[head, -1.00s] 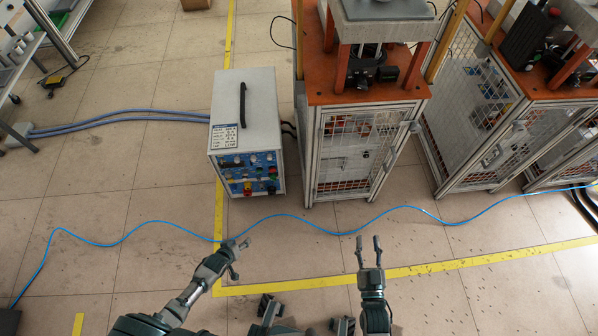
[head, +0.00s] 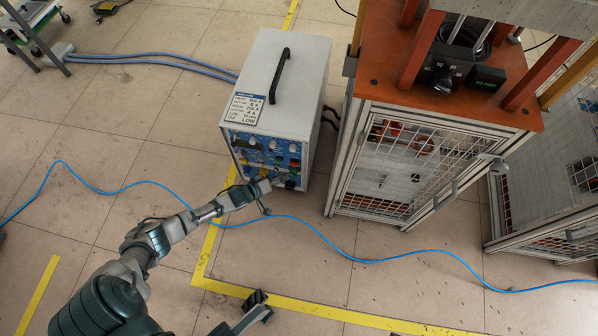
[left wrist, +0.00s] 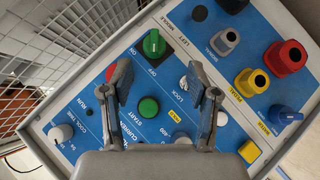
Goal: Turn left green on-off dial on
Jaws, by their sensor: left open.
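The heater unit is a white box (head: 284,85) with a blue control panel (head: 252,147) on its front. In the left wrist view the green on-off dial (left wrist: 153,43) sits near the panel's edge, beside ON and OFF lettering, with a pale mark on its knob. A round green START button (left wrist: 149,107) lies nearer my gripper. My left gripper (head: 263,192) is in front of the panel's lower part. In the left wrist view its two fingers (left wrist: 158,82) are apart and empty, with the dial beyond the tips.
Other controls crowd the panel: a red knob (left wrist: 285,57), a yellow one (left wrist: 250,81) and a blue one (left wrist: 284,115). A caged press (head: 420,165) stands close right of the unit. A blue cable (head: 335,245) crosses the floor in front.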

